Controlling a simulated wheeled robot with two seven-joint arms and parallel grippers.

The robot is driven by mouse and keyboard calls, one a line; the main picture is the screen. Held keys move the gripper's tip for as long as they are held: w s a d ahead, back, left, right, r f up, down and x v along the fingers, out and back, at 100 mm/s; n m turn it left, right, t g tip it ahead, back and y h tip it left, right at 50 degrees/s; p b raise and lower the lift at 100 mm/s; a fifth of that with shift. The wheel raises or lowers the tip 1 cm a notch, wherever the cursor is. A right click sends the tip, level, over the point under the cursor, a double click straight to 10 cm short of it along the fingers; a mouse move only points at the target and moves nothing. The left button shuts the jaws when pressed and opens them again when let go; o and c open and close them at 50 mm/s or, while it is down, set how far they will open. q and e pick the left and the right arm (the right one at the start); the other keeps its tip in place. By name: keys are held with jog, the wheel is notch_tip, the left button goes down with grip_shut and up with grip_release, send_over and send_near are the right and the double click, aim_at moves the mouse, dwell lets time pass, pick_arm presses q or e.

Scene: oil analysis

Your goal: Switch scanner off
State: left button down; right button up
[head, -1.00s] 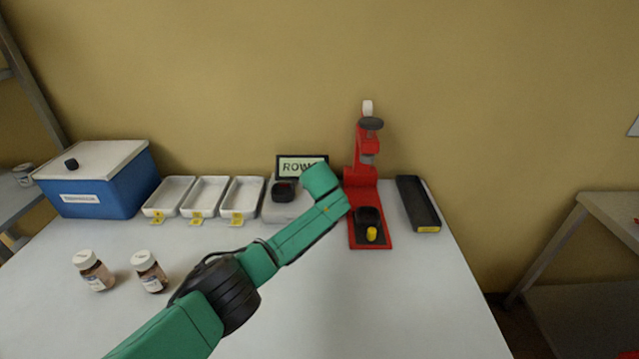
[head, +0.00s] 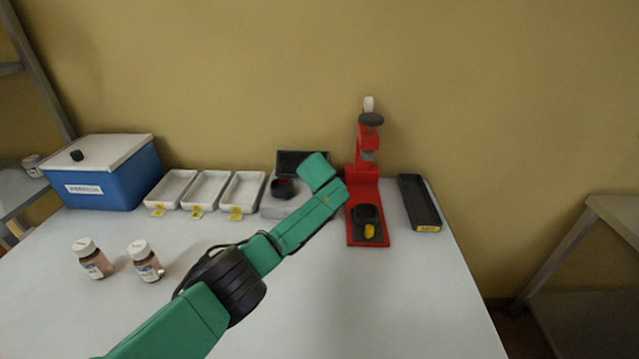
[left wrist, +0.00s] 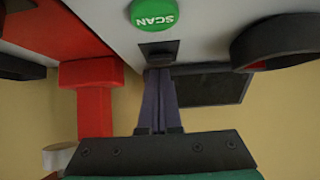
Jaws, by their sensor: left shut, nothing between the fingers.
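The scanner (head: 270,208) is a pale device at the back of the table, partly hidden behind my left arm in the head view. Its display (head: 290,163) is dark, and it shows dark in the left wrist view too (left wrist: 215,90). The left wrist view shows a green SCAN button (left wrist: 154,13) and a small black switch (left wrist: 158,48) on the pale casing. My left gripper (left wrist: 159,72) is shut and empty, its fingertips at the black switch; I cannot tell whether they touch it. In the head view its fingers are hidden behind the arm. My right gripper is not in view.
A red press-like stand (head: 363,190) is right of the scanner, then a black tray (head: 419,203). White trays (head: 207,189) and a blue box (head: 100,180) stand left. Two jars (head: 145,261) stand at front left. A black ring-shaped part (left wrist: 244,50) sits on the scanner.

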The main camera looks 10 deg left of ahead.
pick_arm(q)
jog(key=shift+w+a+b, duration=0.15)
jog(key=shift+w+b, duration=0.1)
jog(key=shift+b, duration=0.25)
jog(key=shift+r, duration=0.15)
jog(key=shift+s, duration=0.1)
jog(key=shift+s+d+r, duration=0.2)
jog(key=shift+d, duration=0.05)
jog(key=v, duration=1.3)
jog(key=shift+s+r, duration=0.25)
jog(key=shift+s, duration=0.1)
jog(key=shift+a, duration=0.1)
